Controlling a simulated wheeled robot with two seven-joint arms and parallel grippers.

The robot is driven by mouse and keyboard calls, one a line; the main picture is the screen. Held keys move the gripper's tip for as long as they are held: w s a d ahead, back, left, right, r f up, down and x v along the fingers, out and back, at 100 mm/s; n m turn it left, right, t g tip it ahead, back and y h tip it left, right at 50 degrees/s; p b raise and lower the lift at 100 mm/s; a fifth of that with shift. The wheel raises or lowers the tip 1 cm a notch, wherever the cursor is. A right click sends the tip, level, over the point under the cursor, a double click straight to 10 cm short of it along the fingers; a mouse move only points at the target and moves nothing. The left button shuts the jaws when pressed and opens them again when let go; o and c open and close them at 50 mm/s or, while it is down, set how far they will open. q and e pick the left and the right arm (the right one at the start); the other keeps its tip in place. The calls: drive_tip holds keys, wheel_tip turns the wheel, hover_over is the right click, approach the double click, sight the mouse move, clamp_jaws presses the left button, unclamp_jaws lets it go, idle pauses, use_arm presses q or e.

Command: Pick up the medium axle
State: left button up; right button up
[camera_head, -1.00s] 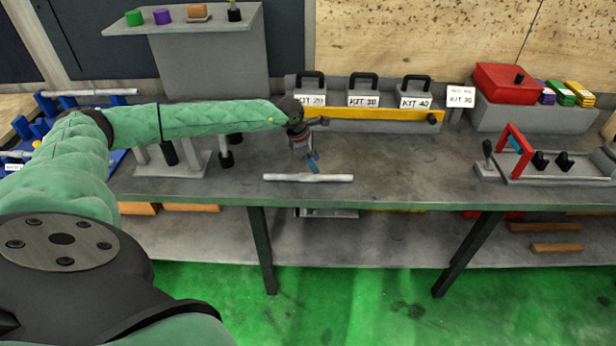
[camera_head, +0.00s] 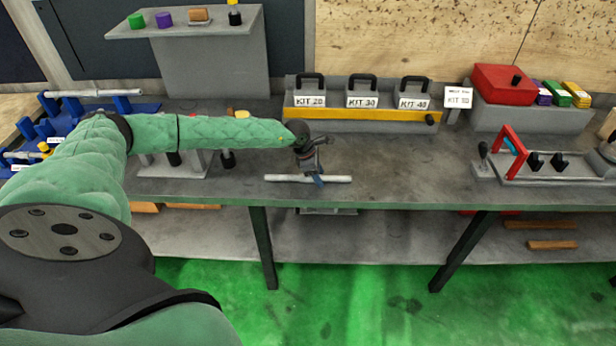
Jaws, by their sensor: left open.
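A light grey axle (camera_head: 338,179) lies flat, left to right, near the front edge of the workbench. My left gripper (camera_head: 318,180) is open and reaches down over the axle's middle, its blue-tipped fingers at the rod. I cannot tell whether the fingers touch it or straddle it. Another long rod (camera_head: 92,93) rests across the blue rack (camera_head: 140,105) at the far left. My right gripper is out of view.
Kit boxes with black handles (camera_head: 362,95) stand behind a yellow strip (camera_head: 365,114). A red-handled fixture (camera_head: 512,143) is at the right, a red box (camera_head: 503,84) behind it. A grey stand (camera_head: 165,165) is left. The bench (camera_head: 420,165) right of the axle is clear.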

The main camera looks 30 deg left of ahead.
use_arm(q)
clamp_jaws()
idle(1.4)
drive_tip(key=shift+r, duration=0.1)
